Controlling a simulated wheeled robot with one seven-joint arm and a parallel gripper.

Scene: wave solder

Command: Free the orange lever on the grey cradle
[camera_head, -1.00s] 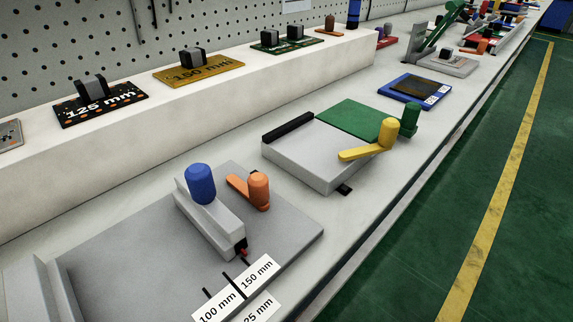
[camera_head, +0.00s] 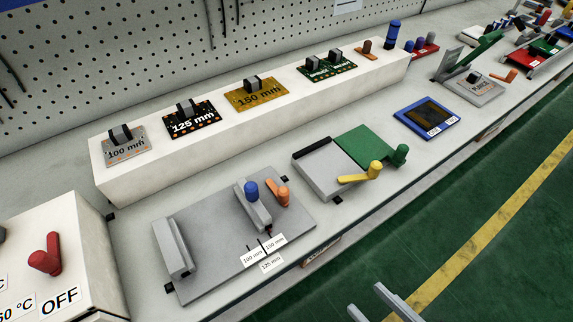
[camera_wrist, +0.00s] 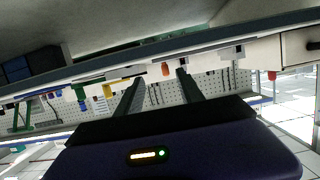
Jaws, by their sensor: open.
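The orange lever (camera_head: 281,194) sits on the right side of the grey sliding block with a blue knob (camera_head: 251,190). That block stands on the flat grey cradle (camera_head: 205,250) on the bench. The lever points up and left, close beside the block. My gripper (camera_head: 377,302) shows only as two grey fingers at the bottom edge, apart and empty, over the floor in front of the bench. The wrist view shows my two fingers (camera_wrist: 158,85) spread, with a small orange part (camera_wrist: 166,69) beyond them, probably the lever.
Right of the cradle is a grey fixture (camera_head: 330,183) with a yellow lever (camera_head: 362,174) and green plate. A red lever (camera_head: 45,255) is on the white OFF box at left. Labelled boards stand on the raised shelf (camera_head: 230,125) behind. The bench front edge lies between my gripper and the cradle.

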